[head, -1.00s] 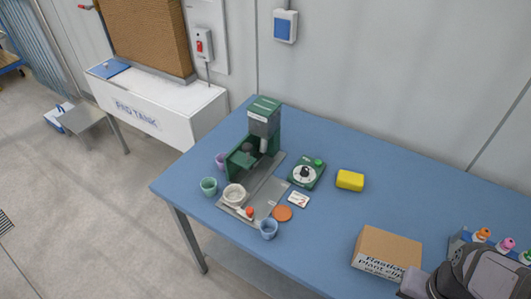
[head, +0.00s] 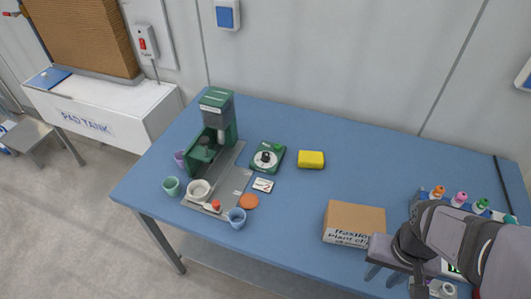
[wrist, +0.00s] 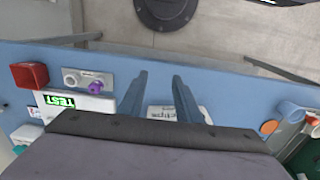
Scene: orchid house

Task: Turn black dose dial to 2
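The black dose dial (head: 265,157) sits on a white round face on top of a small green box (head: 277,166), at the middle of the blue table in the head view. Its numbers are too small to read. A green button (head: 278,147) is at the box's back right corner. My gripper (wrist: 160,85) is open and empty in the wrist view, its two fingers apart. It is at the table's front right, far from the dial. The wrist view shows only part of a green object (wrist: 303,152) at its right edge; I cannot tell if the dial is there.
A green dosing stand (head: 218,115) with a grey base stands left of the dial box. A cardboard box (head: 354,222) stands between dial and gripper. Several cups stand at the left.

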